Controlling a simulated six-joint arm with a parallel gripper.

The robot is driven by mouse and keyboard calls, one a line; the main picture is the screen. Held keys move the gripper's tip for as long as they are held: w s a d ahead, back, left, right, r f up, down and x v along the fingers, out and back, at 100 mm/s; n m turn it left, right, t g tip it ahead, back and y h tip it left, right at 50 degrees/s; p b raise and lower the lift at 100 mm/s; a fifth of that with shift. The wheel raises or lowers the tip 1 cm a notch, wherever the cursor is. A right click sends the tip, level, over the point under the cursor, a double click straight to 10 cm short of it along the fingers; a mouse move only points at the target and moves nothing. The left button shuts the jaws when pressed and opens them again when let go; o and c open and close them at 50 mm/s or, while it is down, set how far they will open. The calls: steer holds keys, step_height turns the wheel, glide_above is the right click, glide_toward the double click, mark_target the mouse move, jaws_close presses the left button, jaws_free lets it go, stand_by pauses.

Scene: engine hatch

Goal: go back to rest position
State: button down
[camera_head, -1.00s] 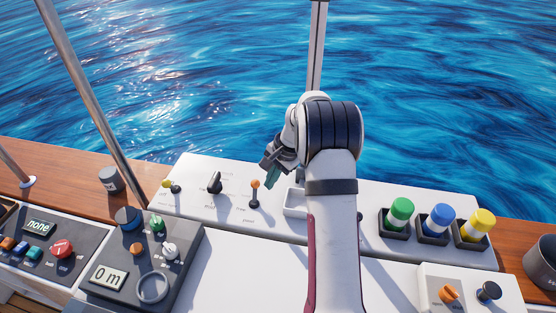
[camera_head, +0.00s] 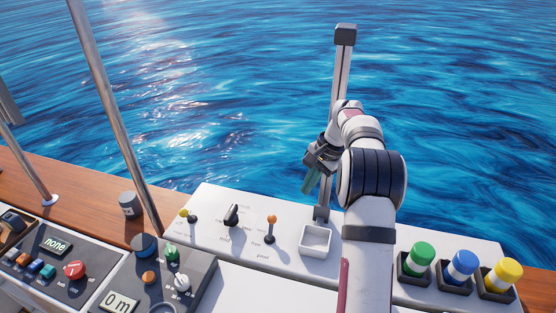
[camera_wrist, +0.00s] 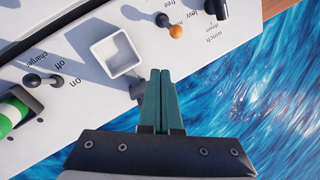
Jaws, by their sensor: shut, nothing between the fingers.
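My gripper (camera_head: 310,182) is raised above the far edge of the white control panel (camera_head: 212,198), with the water behind it. Its two teal fingers are together with nothing between them, as the wrist view shows (camera_wrist: 159,98). The fingers hang downward in the head view, to the left of my forearm. In the head view, a square white tray (camera_head: 315,240) sits on the panel below the gripper and looks empty. It also shows in the wrist view (camera_wrist: 97,44), up and left of the fingertips.
An orange-tipped lever (camera_head: 271,230), a black switch (camera_head: 231,215) and a yellow-tipped lever (camera_head: 188,216) stand left of the tray. Green (camera_head: 420,256), blue (camera_head: 461,265) and yellow (camera_head: 506,273) capped cylinders sit in black holders at right. A grey post (camera_head: 340,75) rises behind my gripper.

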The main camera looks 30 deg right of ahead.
steer(key=s+a+r+n+g, duration=0.1)
steer(key=s+a+r+n, duration=0.15)
steer(key=s+a, duration=0.35)
steer(key=s+a+r+n, duration=0.1)
steer(key=s+a+r, duration=0.3)
steer(key=a, duration=0.5)
steer(key=s+a+r+n+g, duration=0.1)
steer(key=s+a+r+n, duration=0.2)
steer(key=a, duration=0.4)
steer(key=s+a+f+n, duration=0.1)
steer(key=s+a+f, duration=0.1)
steer(key=s, duration=0.8)
steer(key=s+a+f+n, duration=0.2)
steer(key=s+a, duration=0.3)
steer(key=s, duration=0.4)
steer(key=shift+s+f+g+h, duration=0.35)
steer(key=shift+f+g+h, duration=0.05)
steer(key=shift+f, duration=0.05)
